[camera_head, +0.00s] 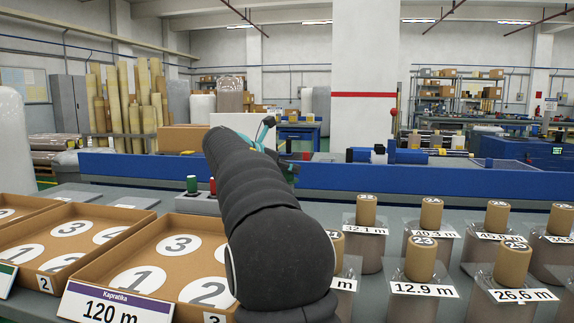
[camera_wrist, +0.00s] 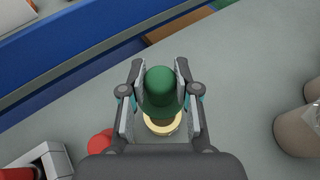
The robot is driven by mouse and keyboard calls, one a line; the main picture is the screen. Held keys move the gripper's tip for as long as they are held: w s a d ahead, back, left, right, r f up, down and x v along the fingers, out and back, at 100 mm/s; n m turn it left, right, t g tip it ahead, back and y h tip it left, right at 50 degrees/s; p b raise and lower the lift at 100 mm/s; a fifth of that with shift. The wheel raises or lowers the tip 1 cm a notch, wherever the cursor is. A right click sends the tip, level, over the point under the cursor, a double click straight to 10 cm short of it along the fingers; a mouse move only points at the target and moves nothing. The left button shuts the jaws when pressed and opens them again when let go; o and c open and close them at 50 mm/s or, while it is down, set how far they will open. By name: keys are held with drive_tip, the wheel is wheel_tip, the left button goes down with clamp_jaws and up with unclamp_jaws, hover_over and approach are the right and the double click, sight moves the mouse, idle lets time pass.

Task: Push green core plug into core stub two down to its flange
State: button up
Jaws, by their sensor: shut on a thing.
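In the wrist view my gripper (camera_wrist: 161,98) is shut on a green core plug (camera_wrist: 162,82), with one finger on each side of it. A pale tan ring (camera_wrist: 163,124), which looks like the end of a core stub, shows just below the plug. I cannot tell whether the plug is inside the stub or how deep it sits, since the plug and my fingers hide the joint. In the head view my arm covers the plug and stub, and only teal parts of my gripper (camera_head: 266,131) show beyond it.
A green piece (camera_head: 191,184) and a red piece (camera_head: 212,187) stand on a grey block (camera_head: 197,203) left of my arm. Cardboard trays (camera_head: 110,259) with numbered circles lie front left. Several wrapped rolls with cores (camera_head: 420,262) crowd the right. A blue rail (camera_head: 420,178) runs behind.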

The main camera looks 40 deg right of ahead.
wheel_tip(320, 180, down, 3)
drive_tip(key=shift+r+b, duration=0.2)
drive_tip(key=shift+b, duration=0.9)
drive_tip(key=shift+f+b, duration=0.4)
drive_tip(key=shift+f, duration=0.7)
drive_tip(key=shift+f+b, duration=0.55)
drive_tip(key=shift+f, duration=0.55)
drive_tip(key=o, duration=1.1)
drive_tip(key=shift+o, duration=0.2)
drive_tip(key=v, duration=1.2)
